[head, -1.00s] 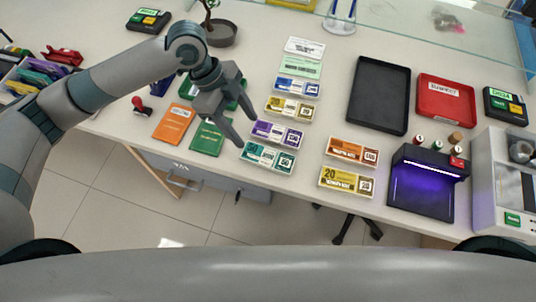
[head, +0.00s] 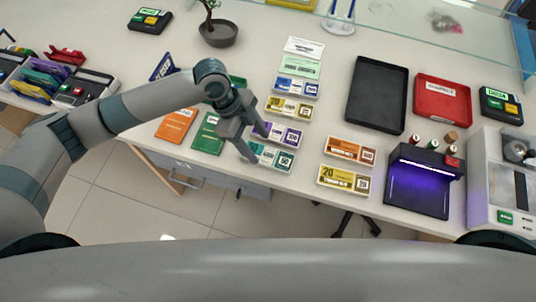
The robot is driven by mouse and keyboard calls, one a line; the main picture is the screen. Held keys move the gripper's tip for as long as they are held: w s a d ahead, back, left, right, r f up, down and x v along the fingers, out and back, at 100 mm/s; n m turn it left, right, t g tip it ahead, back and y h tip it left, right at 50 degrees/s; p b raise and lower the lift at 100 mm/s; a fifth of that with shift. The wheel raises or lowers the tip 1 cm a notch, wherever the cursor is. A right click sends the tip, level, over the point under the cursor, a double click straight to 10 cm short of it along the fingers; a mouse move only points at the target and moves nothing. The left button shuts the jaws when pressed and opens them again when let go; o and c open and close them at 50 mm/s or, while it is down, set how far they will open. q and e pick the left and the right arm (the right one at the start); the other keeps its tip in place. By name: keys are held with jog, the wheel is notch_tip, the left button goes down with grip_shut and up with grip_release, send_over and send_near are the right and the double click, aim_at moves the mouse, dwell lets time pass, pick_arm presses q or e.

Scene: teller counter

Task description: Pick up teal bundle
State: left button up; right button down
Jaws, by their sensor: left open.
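The teal bundle (head: 275,157) is a banded stack of notes marked 50, lying near the front edge of the counter. It is at the near end of a column of bundles in the head view. My left gripper (head: 259,148) is open. Its fingers are over the left part of the teal bundle and hide some of it. I cannot tell whether the fingers touch it. The purple bundle (head: 287,136) lies just behind the teal one, close to the far finger. My right gripper is not in view.
A yellow bundle (head: 289,109) and a blue bundle (head: 297,87) lie farther back. An orange bundle (head: 350,150) and a gold bundle (head: 344,180) lie to the right. A black tray (head: 377,95), a red tray (head: 441,98) and a lit purple scanner (head: 418,190) stand farther right. Green (head: 209,136) and orange booklets (head: 176,124) lie left.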

aim_at(267, 155)
pick_arm(q)
jog(key=shift+s+d+f+p, duration=0.1)
jog(key=shift+d+f+p, duration=0.15)
jog(key=shift+p, duration=0.05)
jog(key=p+x, duration=0.1)
jog(key=x, duration=0.2)
jog(key=shift+d, duration=0.15)
jog(key=shift+d+f, duration=0.15)
jog(key=shift+f, duration=0.35)
jog(key=c, duration=0.9)
